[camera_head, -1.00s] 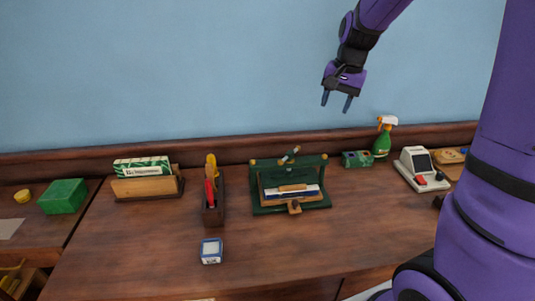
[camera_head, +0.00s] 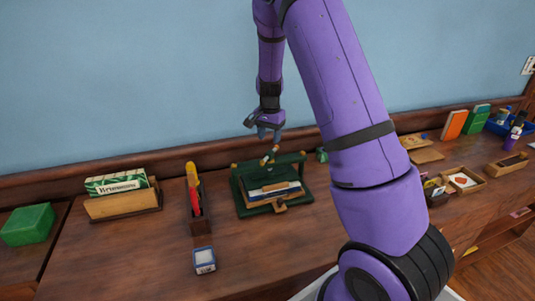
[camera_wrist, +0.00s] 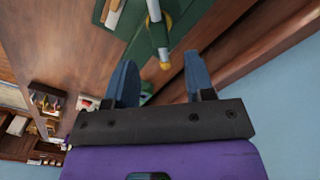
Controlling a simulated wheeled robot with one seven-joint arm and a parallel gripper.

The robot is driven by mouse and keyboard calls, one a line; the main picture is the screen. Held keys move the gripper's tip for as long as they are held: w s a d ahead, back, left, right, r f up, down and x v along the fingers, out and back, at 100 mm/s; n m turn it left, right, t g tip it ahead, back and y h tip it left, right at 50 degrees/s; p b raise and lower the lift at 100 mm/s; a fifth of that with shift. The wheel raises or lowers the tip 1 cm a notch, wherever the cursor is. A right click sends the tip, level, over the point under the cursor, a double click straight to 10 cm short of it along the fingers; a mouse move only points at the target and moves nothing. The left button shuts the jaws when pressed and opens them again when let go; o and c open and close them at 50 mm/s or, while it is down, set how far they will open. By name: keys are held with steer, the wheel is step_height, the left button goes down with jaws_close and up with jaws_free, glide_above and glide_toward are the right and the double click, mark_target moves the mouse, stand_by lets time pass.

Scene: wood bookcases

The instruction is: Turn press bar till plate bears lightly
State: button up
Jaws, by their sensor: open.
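The green press (camera_head: 240,193) stands on the wood counter near the wall, with books or boards (camera_head: 278,188) stacked inside its frame. Its press bar (camera_head: 269,156) sits on top, slanted, with brass-coloured ends. In the wrist view the bar (camera_wrist: 157,36) shows as a light rod with a yellowish tip, ahead of my fingers. My gripper (camera_head: 266,134) hangs just above the bar, open and empty. Its two blue fingers (camera_wrist: 160,82) are apart, with the bar's tip in line with the gap but beyond it. Whether the plate touches the stack is hard to tell.
A dark wooden holder (camera_head: 199,228) with red and yellow tools stands left of the press, a small white-topped blue box (camera_head: 204,260) in front. A card rack (camera_head: 122,207) and green box (camera_head: 28,225) are further left. Trays (camera_head: 464,181) lie right.

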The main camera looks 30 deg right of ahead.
mark_target(270, 152)
step_height(270, 152, down, 8)
steer(key=shift+d+r, duration=0.1)
steer(key=shift+r, duration=0.15)
jaws_close()
